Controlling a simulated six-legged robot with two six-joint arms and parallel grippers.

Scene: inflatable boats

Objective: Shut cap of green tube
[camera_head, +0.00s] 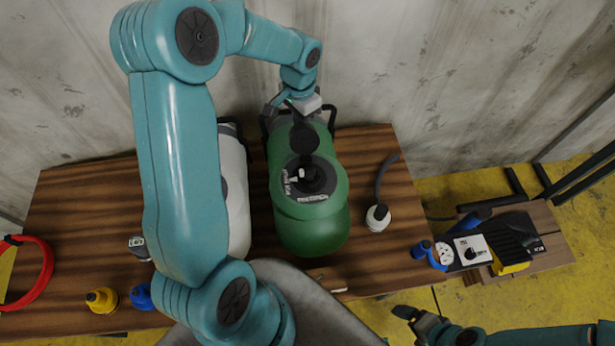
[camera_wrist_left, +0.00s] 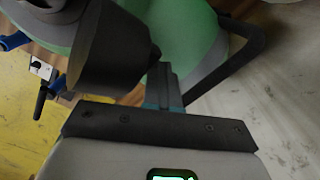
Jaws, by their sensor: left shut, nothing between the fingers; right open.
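The green tube (camera_head: 310,235) lies on the wooden table, with its far end toward the wall. Its dark valve (camera_head: 315,180) is on top, and a black round cap (camera_head: 304,137) stands off it on the far side, apparently open. My left gripper (camera_head: 288,100) is shut and empty by the tube's far end, just beyond the cap. In the left wrist view, the shut fingers (camera_wrist_left: 163,85) are right beside a large dark tapered piece (camera_wrist_left: 108,45), likely the cap, with the green tube (camera_wrist_left: 190,25) behind; contact is unclear. My right gripper (camera_head: 414,318) is open and empty at the lower right.
A white tube (camera_head: 236,195) lies left of the green one, partly behind my left arm. A white-based hose piece (camera_head: 377,218) is to the right. Yellow (camera_head: 101,300) and blue (camera_head: 141,296) fittings sit at the front left. A pump (camera_head: 470,248) stands on a side table.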

